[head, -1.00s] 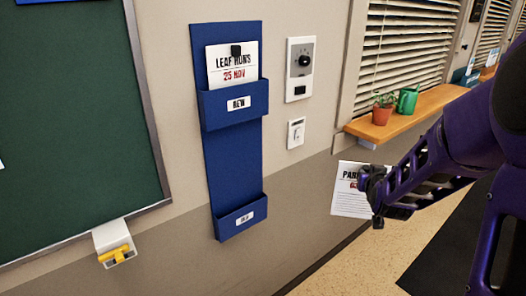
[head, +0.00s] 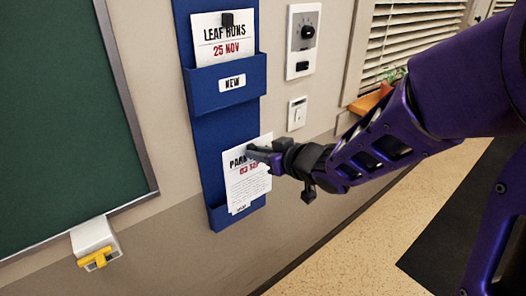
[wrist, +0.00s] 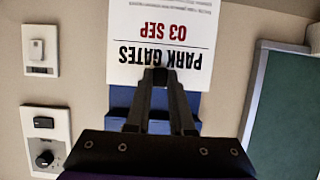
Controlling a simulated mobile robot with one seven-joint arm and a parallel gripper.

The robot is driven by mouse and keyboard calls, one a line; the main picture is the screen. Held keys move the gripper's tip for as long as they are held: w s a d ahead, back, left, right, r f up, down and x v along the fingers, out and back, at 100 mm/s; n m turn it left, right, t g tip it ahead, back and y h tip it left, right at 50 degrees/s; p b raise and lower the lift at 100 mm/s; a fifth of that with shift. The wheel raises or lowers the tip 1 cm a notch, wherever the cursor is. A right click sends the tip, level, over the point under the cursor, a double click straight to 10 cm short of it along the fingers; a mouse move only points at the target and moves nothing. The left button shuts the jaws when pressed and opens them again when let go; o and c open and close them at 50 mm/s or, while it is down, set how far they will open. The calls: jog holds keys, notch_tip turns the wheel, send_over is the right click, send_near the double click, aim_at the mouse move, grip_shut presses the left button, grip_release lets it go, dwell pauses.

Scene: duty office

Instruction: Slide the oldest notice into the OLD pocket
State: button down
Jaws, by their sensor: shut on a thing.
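My gripper (head: 262,154) is shut on the top edge of a white notice (head: 247,183) reading "PARK ... 03 SEP". In the wrist view the same notice (wrist: 165,35) reads "PARK GATES 03 SEP" upside down. It hangs in front of the lower pocket (head: 217,214) of the blue wall holder (head: 208,140). It covers most of that pocket and its label; I cannot tell whether its bottom edge is inside or in front. Another notice, "LEAF RUNS 25 NOV" (head: 224,45), stands in the upper pocket (head: 200,92), labelled NEW, with a black clip at its top.
A dial panel (head: 304,45) and a light switch (head: 297,113) are on the wall right of the holder. A green board (head: 60,120) is to the left, with a white bracket and yellow item (head: 97,250) below it. A wooden sill (head: 365,103) is at the right.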

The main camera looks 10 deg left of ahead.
jog(key=shift+w+a+b, duration=0.45)
jog(key=shift+w+a, duration=0.8)
jog(key=shift+a, duration=0.2)
jog(key=shift+w+a+b, duration=0.4)
jog(key=shift+w+a, duration=0.85)
jog(key=shift+a, duration=0.2)
jog(key=shift+s+d, duration=0.1)
jog(key=shift+f, duration=0.1)
jog(key=shift+f+b, duration=3.35)
jog(key=shift+f, duration=2.15)
jog(key=c, duration=0.7)
grip_release()
